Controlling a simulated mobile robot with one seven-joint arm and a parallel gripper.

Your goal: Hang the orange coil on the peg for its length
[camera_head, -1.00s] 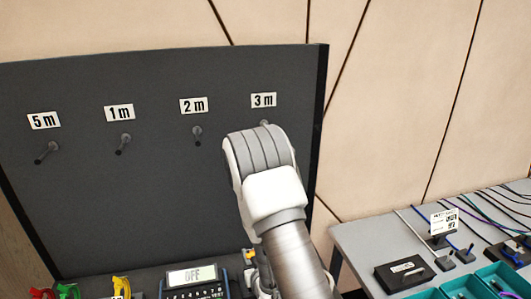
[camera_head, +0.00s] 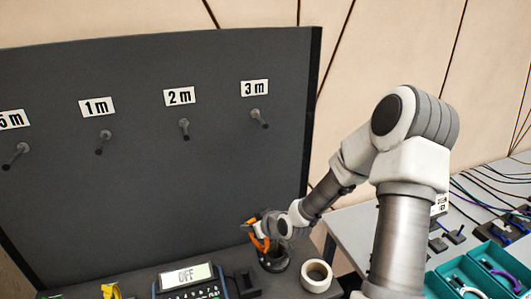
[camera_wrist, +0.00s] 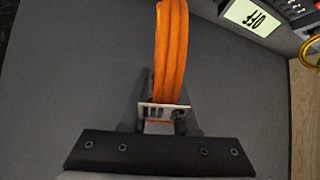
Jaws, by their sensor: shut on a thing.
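The orange coil (camera_head: 258,239) is held in my gripper (camera_head: 266,231), low in front of the dark board near its right side. In the wrist view the coil (camera_wrist: 171,50) is a bundle of orange loops rising from between the jaws of my gripper (camera_wrist: 163,117), which are shut on it. A white tag (camera_wrist: 163,111) with dark marks sits at the jaws; I cannot read it. Bare pegs stick out under the labels 5 m (camera_head: 18,153), 1 m (camera_head: 104,139), 2 m (camera_head: 184,127) and 3 m (camera_head: 258,116). The coil is below and apart from them.
A tester with an OFF display (camera_head: 186,277) stands on the bench, with a yellow coil (camera_head: 110,291) to its left. A dark round holder (camera_head: 273,261) and a white tape roll (camera_head: 317,276) are below my gripper. Teal trays (camera_head: 495,262) are at right.

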